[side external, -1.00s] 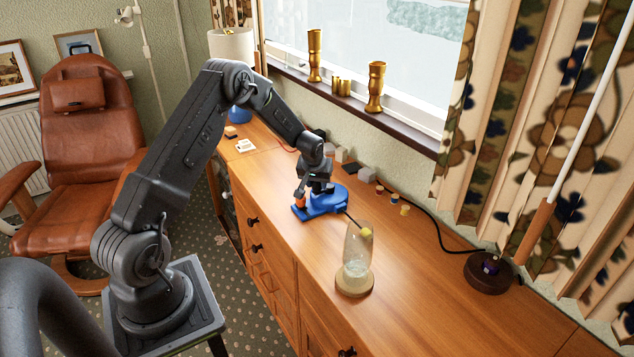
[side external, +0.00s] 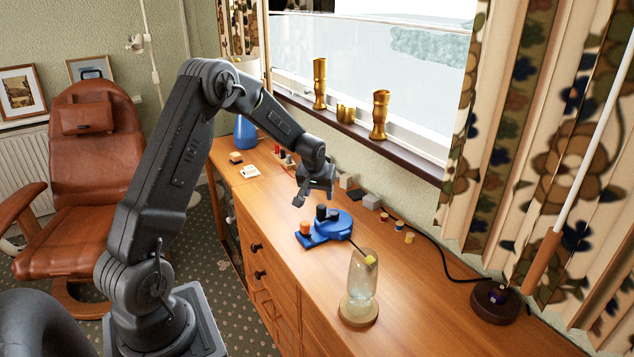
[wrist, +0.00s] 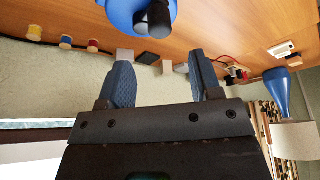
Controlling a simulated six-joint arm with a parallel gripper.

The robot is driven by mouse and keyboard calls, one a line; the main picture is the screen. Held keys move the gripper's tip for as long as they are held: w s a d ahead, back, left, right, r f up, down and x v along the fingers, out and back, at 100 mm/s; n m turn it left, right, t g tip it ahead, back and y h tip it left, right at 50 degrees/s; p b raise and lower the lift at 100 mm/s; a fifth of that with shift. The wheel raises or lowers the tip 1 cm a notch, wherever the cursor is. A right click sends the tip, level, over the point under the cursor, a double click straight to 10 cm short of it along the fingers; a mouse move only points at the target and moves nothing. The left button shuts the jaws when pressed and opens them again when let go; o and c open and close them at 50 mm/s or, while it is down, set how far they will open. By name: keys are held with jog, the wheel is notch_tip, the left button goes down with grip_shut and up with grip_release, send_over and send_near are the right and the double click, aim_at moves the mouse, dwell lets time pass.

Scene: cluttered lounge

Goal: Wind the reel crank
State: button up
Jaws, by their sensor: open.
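The reel (side external: 330,227) is a blue device on the wooden sideboard, with an orange knob (side external: 305,228) at its left end and dark upright cylinders (side external: 321,212) on top. A thin dark rod runs from it toward a glass jar (side external: 361,285) with a yellow piece near its mouth. In the wrist view the blue body (wrist: 135,14) is cut off by the top edge, with a dark cylinder in front. My gripper (side external: 302,201) is above and behind the reel, apart from it. In the wrist view its two fingers (wrist: 160,85) are spread with nothing between them.
Grey blocks (side external: 371,202) and several thread spools (side external: 399,225) lie near the wall. A black cable leads to a round dark base (side external: 495,300) at right. The sideboard's front right is clear.

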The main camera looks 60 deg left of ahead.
jog(key=shift+v, duration=2.4)
jog(key=s+d+r+m+t+h, duration=0.1)
jog(key=s+d+r+m, duration=0.1)
jog(key=s+d+r, duration=0.4)
jog(key=s+d+r+m, duration=0.2)
jog(key=s+d+r, duration=0.1)
jog(key=d+r, duration=0.55)
jog(key=s+d+m+t+h, duration=0.1)
jog(key=s+d+m, duration=0.3)
jog(key=s+d, duration=0.8)
jog(key=s+h, duration=0.1)
jog(key=s, duration=0.3)
jog(key=shift+d+r+m, duration=0.3)
jog(key=shift+d+m, duration=0.05)
jog(key=shift+m, duration=0.05)
